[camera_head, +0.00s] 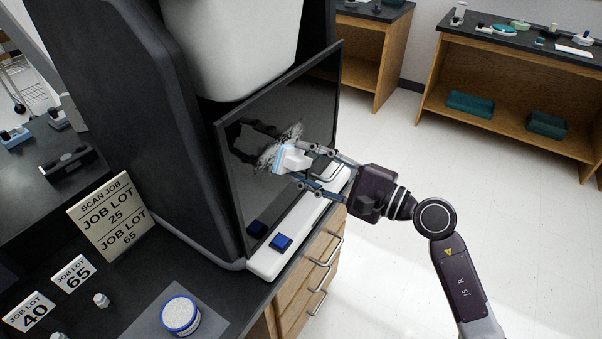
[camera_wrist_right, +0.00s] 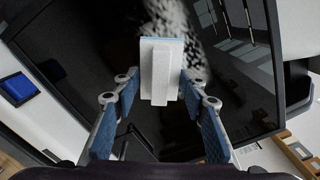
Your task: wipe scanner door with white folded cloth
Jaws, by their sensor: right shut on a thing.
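The scanner door (camera_head: 302,110) is a dark, glossy upright panel. A pale speckled smudge (camera_head: 272,152) marks its middle, and the smudge shows streaked at the top of the wrist view (camera_wrist_right: 172,18). My right gripper (camera_head: 297,166) is shut on a white block-like piece with a light blue edge, which I take as the white folded cloth (camera_head: 292,157). In the wrist view the cloth (camera_wrist_right: 160,72) sits between the fingertips, its blue edge toward the door. It is at the door surface beside the smudge; I cannot tell whether it touches. My left gripper is not in view.
A white ledge (camera_head: 268,262) with a blue button (camera_head: 281,242) runs below the door. Job lot signs (camera_head: 108,214) and a blue-rimmed round container (camera_head: 181,315) stand on the dark counter. The floor on the right is clear before the wooden benches (camera_head: 520,105).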

